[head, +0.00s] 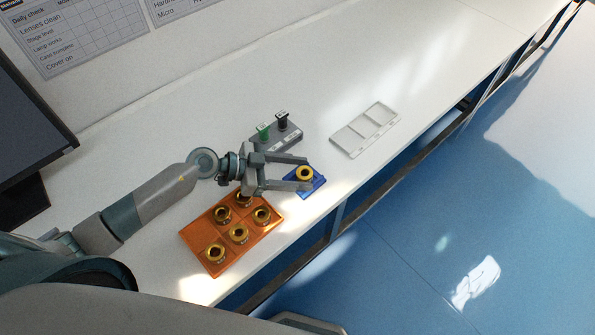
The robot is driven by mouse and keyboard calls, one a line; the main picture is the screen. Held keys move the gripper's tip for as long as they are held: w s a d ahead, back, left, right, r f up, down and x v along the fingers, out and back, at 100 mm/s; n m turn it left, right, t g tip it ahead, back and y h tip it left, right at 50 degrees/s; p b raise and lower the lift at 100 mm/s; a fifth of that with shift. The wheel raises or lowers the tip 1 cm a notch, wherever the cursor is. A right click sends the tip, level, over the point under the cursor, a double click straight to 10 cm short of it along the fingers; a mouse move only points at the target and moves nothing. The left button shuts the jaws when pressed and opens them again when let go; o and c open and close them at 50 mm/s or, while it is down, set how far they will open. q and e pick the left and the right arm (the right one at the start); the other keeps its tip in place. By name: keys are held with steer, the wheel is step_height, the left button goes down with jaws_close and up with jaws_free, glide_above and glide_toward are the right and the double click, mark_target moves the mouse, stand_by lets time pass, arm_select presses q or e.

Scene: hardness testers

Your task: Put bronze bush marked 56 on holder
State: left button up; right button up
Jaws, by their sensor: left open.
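A bronze bush (305,174) sits on a small blue holder (310,190) on the white bench. The numbers on the bushes are too small to read. My left gripper (308,174) is open, its fingers pointing right, with the tips above or beside the bush on the blue holder. I cannot tell whether the fingers touch it. The left arm partly hides the back of the orange tray. My right gripper is not in view.
A grey stand (287,139) with a green-topped and a black-topped piece stands just behind the gripper. A pale compartmented tray (365,130) lies to the right, looking empty. A dark monitor (30,125) is at the left. The bench's front edge runs close to the blue holder.

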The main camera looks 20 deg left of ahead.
arm_select(q)
steer(key=shift+s+a+r, duration=0.15)
steer(key=shift+a, duration=0.2)
steer(key=b+v, duration=0.2)
steer(key=v, duration=0.8)
steer(key=shift+a+r, duration=0.1)
steer(key=shift+s+a+r, duration=0.2)
steer(key=shift+a+r, duration=0.05)
steer(key=shift+a, duration=0.1)
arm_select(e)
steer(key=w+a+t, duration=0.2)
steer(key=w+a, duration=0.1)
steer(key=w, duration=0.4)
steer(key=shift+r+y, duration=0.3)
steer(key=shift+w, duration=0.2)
